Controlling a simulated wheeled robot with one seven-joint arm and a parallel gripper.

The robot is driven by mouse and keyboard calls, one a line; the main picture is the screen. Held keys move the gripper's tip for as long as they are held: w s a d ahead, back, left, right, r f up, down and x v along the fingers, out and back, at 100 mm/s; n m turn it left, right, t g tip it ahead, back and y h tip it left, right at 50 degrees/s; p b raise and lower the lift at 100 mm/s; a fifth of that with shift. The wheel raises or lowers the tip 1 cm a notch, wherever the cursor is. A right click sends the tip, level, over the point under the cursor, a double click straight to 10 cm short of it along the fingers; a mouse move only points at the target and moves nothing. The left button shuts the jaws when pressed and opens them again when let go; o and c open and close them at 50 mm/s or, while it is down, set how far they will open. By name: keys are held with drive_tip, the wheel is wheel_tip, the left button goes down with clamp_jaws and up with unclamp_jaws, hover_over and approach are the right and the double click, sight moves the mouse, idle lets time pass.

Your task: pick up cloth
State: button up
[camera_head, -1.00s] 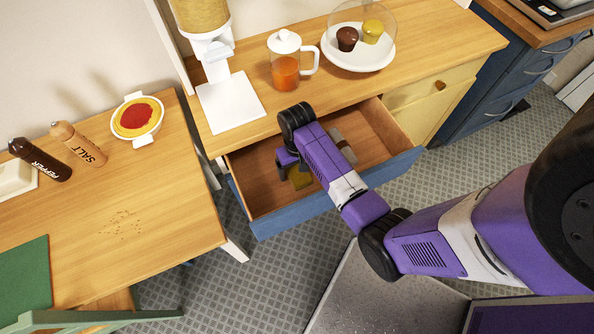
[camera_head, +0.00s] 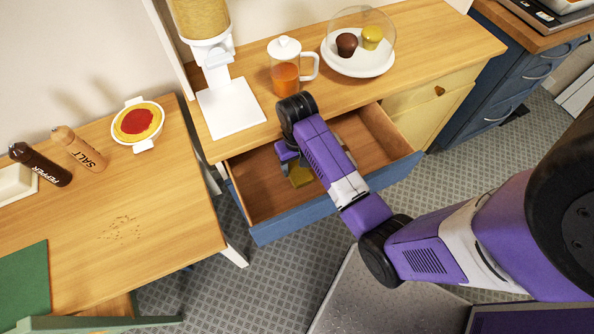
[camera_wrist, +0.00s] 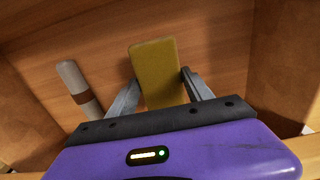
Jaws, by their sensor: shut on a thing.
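The cloth (camera_wrist: 154,66) is a flat, dull-yellow piece, upright between my fingers in the wrist view. In the head view the cloth (camera_head: 301,176) shows partly beside my purple wrist, inside the open drawer (camera_head: 262,196). My gripper (camera_wrist: 160,85) has a grey finger on each side of the cloth and is shut on it. In the head view, my wrist and forearm hide much of the gripper and part of the drawer. I cannot tell whether the cloth still touches the drawer floor.
A pale cylinder with a brown band (camera_wrist: 78,86) lies in the drawer left of my gripper. Wooden drawer walls stand close around. Above, the counter (camera_head: 395,85) holds a dispenser (camera_head: 231,108), a jug (camera_head: 286,78) and a domed cake plate (camera_head: 358,62). A table (camera_head: 165,215) stands left.

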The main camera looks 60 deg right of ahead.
sight(297, 167)
wheel_tip(297, 167, up, 15)
drive_tip(key=p, duration=0.5)
drive_tip(key=shift+f, duration=0.15)
